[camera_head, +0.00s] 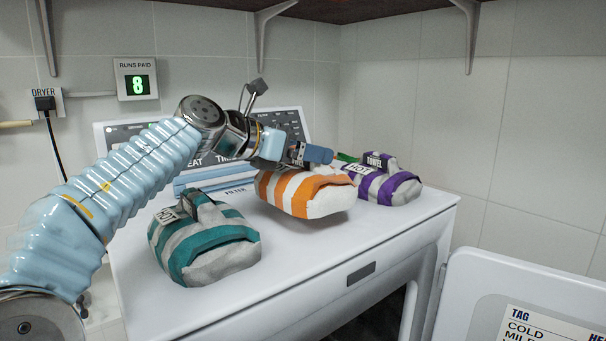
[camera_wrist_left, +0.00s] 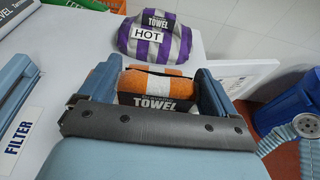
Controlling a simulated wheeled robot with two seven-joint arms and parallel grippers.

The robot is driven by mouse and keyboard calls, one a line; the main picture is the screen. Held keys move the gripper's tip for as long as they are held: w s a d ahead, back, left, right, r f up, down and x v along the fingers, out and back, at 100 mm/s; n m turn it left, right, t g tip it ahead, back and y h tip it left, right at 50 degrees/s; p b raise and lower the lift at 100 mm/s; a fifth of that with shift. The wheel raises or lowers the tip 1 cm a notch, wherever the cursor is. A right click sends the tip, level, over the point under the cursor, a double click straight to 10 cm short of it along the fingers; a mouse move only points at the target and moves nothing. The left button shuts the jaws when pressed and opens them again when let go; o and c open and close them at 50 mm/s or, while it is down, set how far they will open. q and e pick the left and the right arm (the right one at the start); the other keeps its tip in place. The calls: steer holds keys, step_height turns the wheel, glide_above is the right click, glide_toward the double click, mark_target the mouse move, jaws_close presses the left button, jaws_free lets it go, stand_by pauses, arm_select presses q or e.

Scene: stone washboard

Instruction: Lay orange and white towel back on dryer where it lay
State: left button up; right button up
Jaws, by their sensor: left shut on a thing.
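The orange and white striped towel (camera_head: 303,193) is a rolled bundle over the middle of the white dryer top (camera_head: 330,242). My left gripper (camera_head: 303,158) is above it and shut on it. In the left wrist view the towel (camera_wrist_left: 155,82) sits between the two blue fingers of the left gripper (camera_wrist_left: 157,88), with its dark TOWEL label facing the camera. I cannot tell whether its underside touches the dryer top. My right gripper is not in view.
A teal and grey towel (camera_head: 205,240) lies at front left on the dryer. A purple and white towel (camera_head: 385,185) tagged HOT lies at right. The control panel (camera_head: 285,125) stands behind. Free dryer top lies in front, and a white panel (camera_head: 520,300) stands at lower right.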

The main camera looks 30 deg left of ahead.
mark_target(295, 168)
arm_select(q)
steer(key=f, duration=0.2)
steer(key=w+f+b, duration=0.1)
steer(key=shift+a+f, duration=0.25)
steer(key=shift+s+f, duration=0.1)
steer(key=shift+f, duration=0.2)
steer(key=o, duration=1.4)
steer(key=v, duration=1.2)
steer(key=shift+d, duration=0.1)
steer(key=shift+s, duration=0.1)
